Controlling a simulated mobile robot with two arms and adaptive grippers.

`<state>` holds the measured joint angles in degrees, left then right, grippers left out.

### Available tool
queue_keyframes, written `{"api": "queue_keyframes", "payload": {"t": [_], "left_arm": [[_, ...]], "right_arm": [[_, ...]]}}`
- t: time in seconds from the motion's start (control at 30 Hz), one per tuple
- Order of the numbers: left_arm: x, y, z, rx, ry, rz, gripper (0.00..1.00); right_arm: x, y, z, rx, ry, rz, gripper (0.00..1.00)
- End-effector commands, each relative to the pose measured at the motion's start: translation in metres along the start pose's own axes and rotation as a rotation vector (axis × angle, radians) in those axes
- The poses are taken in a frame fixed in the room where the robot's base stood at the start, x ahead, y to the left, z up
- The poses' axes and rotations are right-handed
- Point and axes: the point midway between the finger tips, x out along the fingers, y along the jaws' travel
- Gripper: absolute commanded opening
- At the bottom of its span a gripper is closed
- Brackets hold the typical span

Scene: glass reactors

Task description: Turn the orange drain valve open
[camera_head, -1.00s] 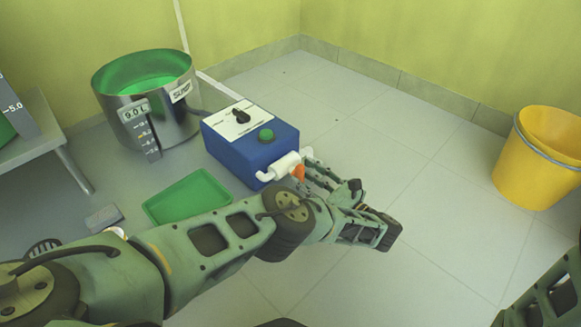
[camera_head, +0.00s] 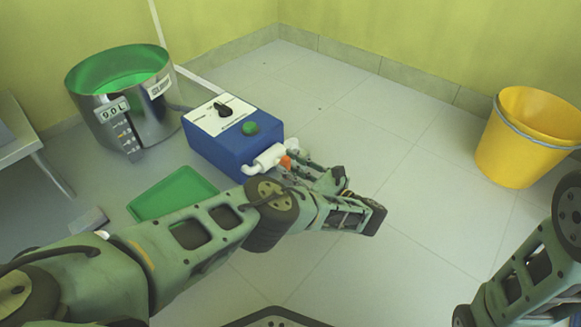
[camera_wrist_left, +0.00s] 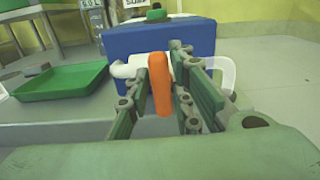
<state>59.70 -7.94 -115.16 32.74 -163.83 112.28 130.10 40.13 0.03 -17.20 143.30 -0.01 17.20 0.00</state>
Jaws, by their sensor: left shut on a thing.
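The orange drain valve handle (camera_head: 286,161) sits on a white pipe (camera_head: 268,158) at the front of a blue pump box (camera_head: 235,142). In the left wrist view the orange handle (camera_wrist_left: 159,84) hangs straight down between the fingers. My left gripper (camera_head: 296,165) is at the handle and shut on it; its fingers (camera_wrist_left: 163,92) stand on both sides of the handle. The fingers and wrist partly hide the handle in the head view. My right arm shows at the lower right, but its gripper fingers are out of the picture.
A steel sump tank (camera_head: 125,105) with a green inside stands left of the blue box. A green tray (camera_head: 172,195) lies on the floor in front. A yellow bucket (camera_head: 525,140) stands at the right. The floor between box and bucket is clear.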

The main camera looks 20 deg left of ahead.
Motion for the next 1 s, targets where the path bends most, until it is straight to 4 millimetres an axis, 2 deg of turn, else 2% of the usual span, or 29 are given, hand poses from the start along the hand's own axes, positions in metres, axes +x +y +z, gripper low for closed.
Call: {"api": "queue_keyframes", "payload": {"t": [0.23, 0.7, 1.0], "left_arm": [[0.0009, 0.0005, 0.0006, -0.083, -0.001, -0.001, 0.0], [0.0013, 0.0047, -0.0007, -0.422, -0.001, -0.002, 0.0], [0.0016, 0.0063, -0.0016, -0.569, -0.001, -0.001, 0.0]], "right_arm": [[0.0011, 0.0004, 0.0005, 0.0, 0.0, 0.0, 0.4], [0.004, 0.0011, 0.0019, -0.001, -0.001, 0.0, 0.4], [0.0046, 0.0011, 0.0023, -0.001, -0.001, 0.0, 0.4]]}}
